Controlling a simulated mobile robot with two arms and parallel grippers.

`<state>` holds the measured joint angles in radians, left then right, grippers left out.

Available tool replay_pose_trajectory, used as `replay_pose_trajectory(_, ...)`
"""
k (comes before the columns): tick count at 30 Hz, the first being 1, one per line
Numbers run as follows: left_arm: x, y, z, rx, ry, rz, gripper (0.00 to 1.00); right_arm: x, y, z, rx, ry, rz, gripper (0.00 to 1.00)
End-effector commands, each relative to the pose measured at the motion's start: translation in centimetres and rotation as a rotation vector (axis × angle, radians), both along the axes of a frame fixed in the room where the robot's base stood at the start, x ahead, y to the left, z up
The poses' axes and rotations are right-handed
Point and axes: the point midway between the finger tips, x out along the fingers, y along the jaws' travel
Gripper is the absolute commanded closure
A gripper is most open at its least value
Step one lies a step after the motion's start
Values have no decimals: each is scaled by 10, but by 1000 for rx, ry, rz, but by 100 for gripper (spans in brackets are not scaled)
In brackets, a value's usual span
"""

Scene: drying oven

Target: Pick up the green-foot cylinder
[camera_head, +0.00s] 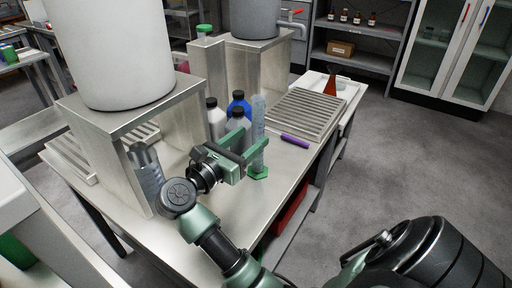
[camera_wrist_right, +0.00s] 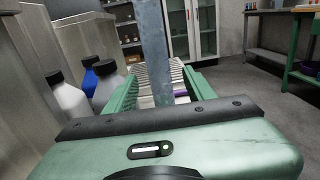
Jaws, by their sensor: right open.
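The green-foot cylinder (camera_head: 258,112) stands upright on the steel bench, a clear tall tube with its green foot (camera_head: 258,174) showing below my gripper. My right gripper (camera_head: 256,150) is open, with its green fingers at the tube's lower half. In the wrist view the tube (camera_wrist_right: 155,50) rises between the two fingers of the right gripper (camera_wrist_right: 160,84); contact cannot be told, and the foot is hidden there. My left gripper is not in view.
Another clear graduated vessel (camera_head: 149,178) is at left by a steel stand (camera_head: 130,118). A ribbed rack (camera_head: 305,112) and purple marker (camera_head: 295,140) lie to the right. The front bench top is clear.

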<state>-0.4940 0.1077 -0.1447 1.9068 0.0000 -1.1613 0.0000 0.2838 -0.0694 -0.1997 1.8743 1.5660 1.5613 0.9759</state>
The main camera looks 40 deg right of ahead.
Motion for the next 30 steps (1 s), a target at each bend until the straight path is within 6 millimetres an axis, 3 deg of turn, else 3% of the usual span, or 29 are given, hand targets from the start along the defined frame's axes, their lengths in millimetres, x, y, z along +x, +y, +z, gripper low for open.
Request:
replay_pose_trajectory(7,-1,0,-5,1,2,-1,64,7,-36,1,-2,1,-2,46)
replay_pose_trajectory(16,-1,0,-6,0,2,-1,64,9,-41,0,0,1,0,46)
replay_pose_trajectory(17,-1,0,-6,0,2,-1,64,9,-41,0,0,1,0,51)
replay_pose_trajectory(22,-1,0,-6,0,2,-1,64,9,-41,0,0,0,-1,98)
replay_pose_trajectory(30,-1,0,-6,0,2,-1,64,9,-41,0,0,0,-1,100)
